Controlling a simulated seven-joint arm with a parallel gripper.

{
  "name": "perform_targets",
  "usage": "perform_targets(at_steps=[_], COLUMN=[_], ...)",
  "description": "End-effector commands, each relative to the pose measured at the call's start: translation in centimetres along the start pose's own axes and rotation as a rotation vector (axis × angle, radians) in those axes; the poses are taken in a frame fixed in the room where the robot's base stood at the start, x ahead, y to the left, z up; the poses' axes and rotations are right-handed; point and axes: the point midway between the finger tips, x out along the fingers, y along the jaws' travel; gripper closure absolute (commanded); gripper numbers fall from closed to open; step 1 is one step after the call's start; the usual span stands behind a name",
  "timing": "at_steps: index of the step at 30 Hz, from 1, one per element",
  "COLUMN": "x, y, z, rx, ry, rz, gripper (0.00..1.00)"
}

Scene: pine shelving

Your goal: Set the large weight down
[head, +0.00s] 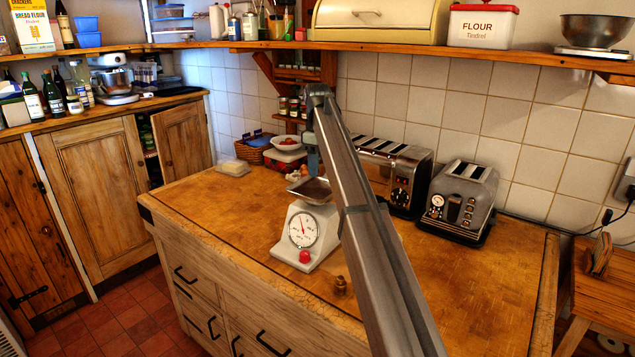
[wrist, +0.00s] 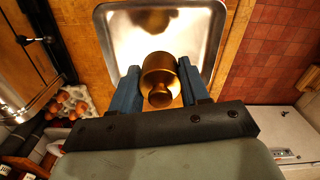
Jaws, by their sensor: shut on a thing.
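The large brass weight (wrist: 160,92) is between the two blue fingers of my gripper (wrist: 160,84) in the wrist view. My gripper is shut on it. The shiny metal pan (wrist: 110,28) of the scale lies beyond the weight. In the head view the white scale (head: 293,258) with a round dial stands on the wooden worktop, its pan (head: 299,186) on top. My gripper (head: 313,170) points down over this pan. I cannot tell whether the weight touches the pan. A smaller brass weight (head: 340,286) stands on the worktop in front of the scale.
Two toasters, one long (head: 378,172) and one grey (head: 457,203), stand right of the scale. Behind it are a red box (head: 285,160) and a wicker basket (head: 254,148). A butter dish (head: 233,168) sits at the back left. The front right worktop (head: 480,290) is clear.

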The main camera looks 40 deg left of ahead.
Motion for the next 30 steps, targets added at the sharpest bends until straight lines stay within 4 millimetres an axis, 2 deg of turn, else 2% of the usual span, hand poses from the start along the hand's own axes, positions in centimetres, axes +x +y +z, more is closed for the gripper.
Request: perform_targets(at_steps=[3, 8, 15, 28, 29, 30], x=[1.3, 2.2, 5.0, 5.5, 5.5, 5.5], y=[0.0, 0.0, 0.0, 0.0, 0.0, 0.0], z=[0.0, 0.0, 0.0, 0.0, 0.0, 0.0], rx=[0.001, 0.001, 0.001, 0.001, 0.001, 0.001], ry=[0.000, 0.000, 0.000, 0.000, 0.000, 0.000], rz=[0.000, 0.000, 0.000, 0.001, 0.000, 0.000], gripper=[1.00, 1.00, 1.00, 1.00, 0.54, 0.50])
